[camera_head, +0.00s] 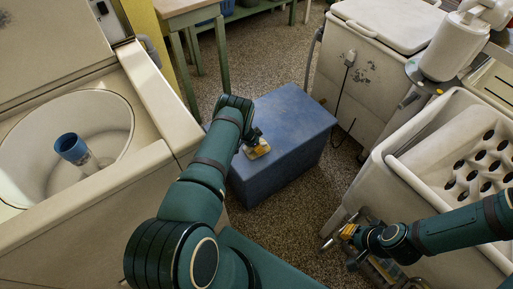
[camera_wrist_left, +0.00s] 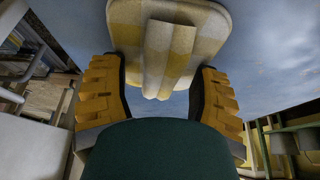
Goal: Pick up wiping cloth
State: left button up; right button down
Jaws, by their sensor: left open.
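The wiping cloth (camera_head: 259,152), yellow and white checked, lies on top of a blue box (camera_head: 297,125) in the middle of the head view. My left gripper (camera_wrist_left: 162,80) is at the cloth and hides part of it in the head view. In the left wrist view the cloth (camera_wrist_left: 128,38) is flat with a raised fold in its middle. The open yellow-padded fingers stand on either side of the fold, apart from it. My right gripper (camera_head: 348,232) is beside the right-hand washer, far from the cloth; its opening is too small to judge.
A closed washer (camera_head: 375,62) stands behind the box. A tub with a perforated board (camera_head: 478,170) is at the right. Speckled floor (camera_head: 262,72) is clear around the box.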

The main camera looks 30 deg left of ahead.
pick_arm(q)
grip_shut()
jog(key=shift+f, duration=0.1)
jog(key=shift+r, duration=0.2)
notch_tip(320, 180, up, 10)
jog(key=p, duration=0.3)
jog(key=shift+a+r, duration=0.1)
jog(key=shift+r, duration=0.1)
notch_tip(320, 180, up, 18)
jog(key=p, duration=0.3)
jog(key=shift+f, duration=0.1)
